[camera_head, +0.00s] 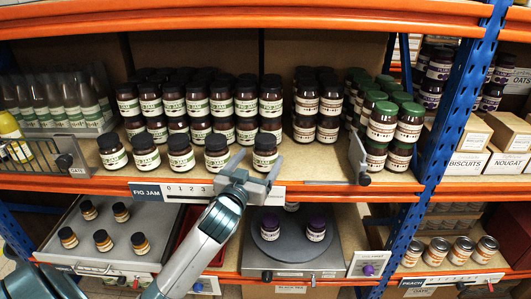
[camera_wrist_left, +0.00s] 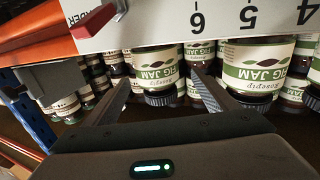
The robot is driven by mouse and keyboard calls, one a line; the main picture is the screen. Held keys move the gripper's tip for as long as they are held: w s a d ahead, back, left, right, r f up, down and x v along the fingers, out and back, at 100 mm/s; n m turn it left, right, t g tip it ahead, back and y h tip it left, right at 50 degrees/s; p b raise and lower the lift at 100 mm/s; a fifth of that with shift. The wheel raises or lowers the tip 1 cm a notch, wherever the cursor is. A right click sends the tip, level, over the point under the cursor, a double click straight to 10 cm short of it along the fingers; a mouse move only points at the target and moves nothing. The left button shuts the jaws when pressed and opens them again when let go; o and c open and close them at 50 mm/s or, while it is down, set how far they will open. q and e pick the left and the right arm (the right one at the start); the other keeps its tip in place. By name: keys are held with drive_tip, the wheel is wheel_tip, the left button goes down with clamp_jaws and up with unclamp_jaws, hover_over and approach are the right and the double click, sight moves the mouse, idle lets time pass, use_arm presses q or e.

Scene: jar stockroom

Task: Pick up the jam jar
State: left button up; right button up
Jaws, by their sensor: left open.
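Fig jam jars with dark lids and cream-and-green labels stand on the middle shelf. Several form a spaced front row, with the rightmost jam jar (camera_head: 264,152) at its end and another jam jar (camera_head: 216,152) to its left. My left gripper (camera_head: 256,166) is open at the shelf's front edge, its fingers pointing at the rightmost jar. In the left wrist view, which is upside down, that jar (camera_wrist_left: 156,70) shows between and beyond the open fingers (camera_wrist_left: 160,80). Its neighbour (camera_wrist_left: 257,68) is just outside one finger. Contact cannot be told. My right gripper is not in view.
Packed jar rows (camera_head: 205,105) stand behind. A metal divider (camera_head: 357,155) stands right of a bare shelf stretch (camera_head: 315,165). Green-lidded jars (camera_head: 382,121) are beyond it. A numbered label strip (camera_head: 165,190) runs along the front edge. A blue upright (camera_head: 455,105) is further right.

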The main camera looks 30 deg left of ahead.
sight(261, 158)
use_arm(q)
drive_tip(key=x, duration=0.2)
drive_tip(key=p+x, duration=0.1)
drive_tip(key=shift+w+d+p, duration=0.1)
drive_tip(key=shift+w+p, duration=0.2)
drive_tip(key=shift+w, duration=0.15)
drive_tip(key=shift+w+f, duration=0.1)
drive_tip(key=shift+w, duration=0.4)
drive_tip(key=c, duration=1.8)
drive_tip(key=shift+r, duration=0.2)
drive_tip(key=shift+c, duration=0.2)
